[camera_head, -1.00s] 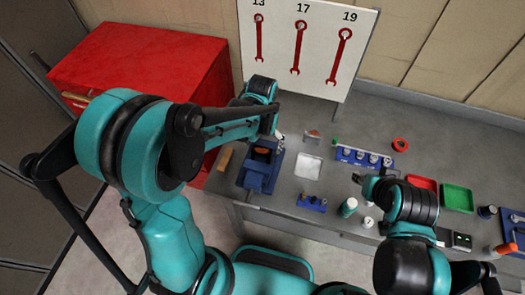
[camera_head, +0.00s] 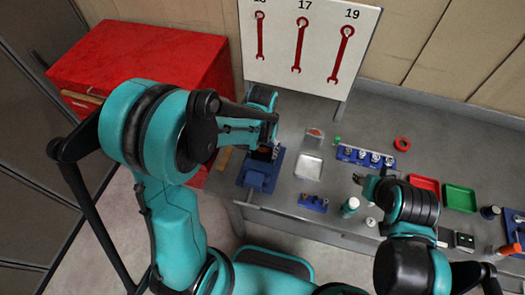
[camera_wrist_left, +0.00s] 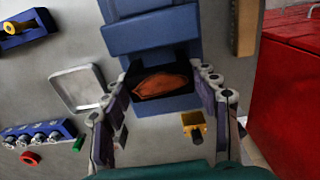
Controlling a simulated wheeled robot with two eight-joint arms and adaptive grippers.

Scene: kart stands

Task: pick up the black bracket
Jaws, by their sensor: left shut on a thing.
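In the left wrist view, the black bracket (camera_wrist_left: 148,93) shows as a dark, open-topped shape against a blue vise-like fixture (camera_wrist_left: 150,35), with an orange-brown patch inside it. My left gripper (camera_wrist_left: 165,84) has one finger on each side of the bracket and is shut on it. In the head view, the left gripper (camera_head: 266,147) is at the blue fixture (camera_head: 258,178) and hides most of the bracket. My right gripper (camera_head: 359,179) hangs over the bench, right of the white tray; its jaws are too small to read.
A white tray (camera_head: 309,167) and a blue socket rack (camera_head: 365,156) lie right of the fixture. Red (camera_head: 424,184) and green (camera_head: 460,198) bins stand further right. A red cabinet (camera_head: 150,65) is at left. A wrench board (camera_head: 310,50) stands behind.

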